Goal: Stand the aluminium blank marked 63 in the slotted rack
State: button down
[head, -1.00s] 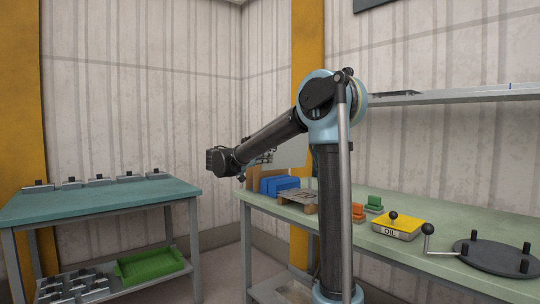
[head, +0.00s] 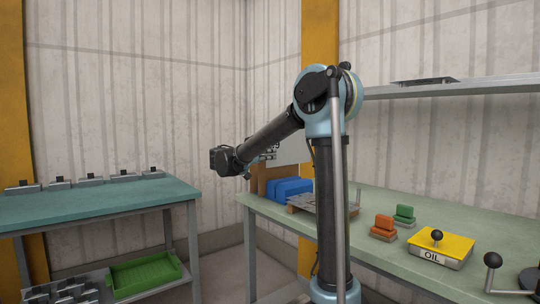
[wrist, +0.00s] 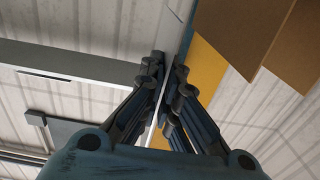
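My gripper (wrist: 163,85) points away from me over the near corner of the green-topped bench (head: 400,220). In the wrist view its fingers are closed on a thin pale sheet seen edge-on (wrist: 154,122). A pale flat sheet also shows behind my gripper in the head view (head: 293,147); it looks like the aluminium blank, held up above the bench. No number 63 can be read. Brown upright boards (head: 262,181) stand at the bench's left end and show large in the wrist view (wrist: 240,25). I cannot tell whether they belong to the slotted rack.
Blue blocks (head: 291,188) and a low wooden piece with grey metal (head: 300,203) sit by the boards. A teal table (head: 100,205) stands left; a shelf (head: 450,88) hangs behind.

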jog(key=shift+d+f, duration=0.1)
jog(key=shift+f, duration=6.3)
jog(key=c, duration=1.7)
grip_release()
jog(key=shift+d, duration=0.1)
jog(key=v, duration=1.2)
jog(key=shift+w, duration=0.1)
